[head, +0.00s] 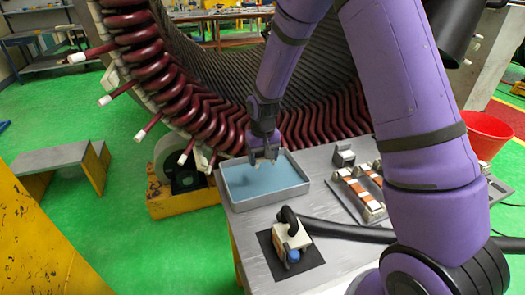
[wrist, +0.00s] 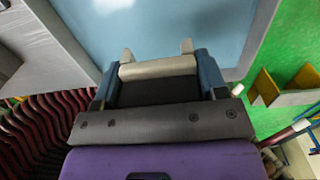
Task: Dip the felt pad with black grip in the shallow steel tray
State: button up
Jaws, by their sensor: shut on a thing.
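The shallow steel tray (head: 238,207) sits on the grey bench and holds blue liquid. It also fills the top of the wrist view (wrist: 258,50). My gripper (head: 264,160) points down over the tray's far middle part. In the wrist view my gripper (wrist: 157,56) is shut on the felt pad with black grip (wrist: 158,68); a pale felt strip and a dark part show between the fingers. In the head view the pad is small and mostly hidden by the fingers. I cannot tell whether the felt touches the liquid.
A cream block tool with a black handle and blue knob (head: 291,237) stands on a black mat (head: 267,254) in front of the tray. Parts with orange bands (head: 362,194) lie to the right. The stator's dark red coils (head: 160,70) curve close behind the tray. A red bucket (head: 487,134) is at right.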

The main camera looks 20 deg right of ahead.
aim_at(263, 182)
jog(key=shift+f, duration=3.85)
jog(key=shift+r, duration=5.5)
jog(key=shift+s+f, duration=0.1)
jog(key=shift+s, duration=0.05)
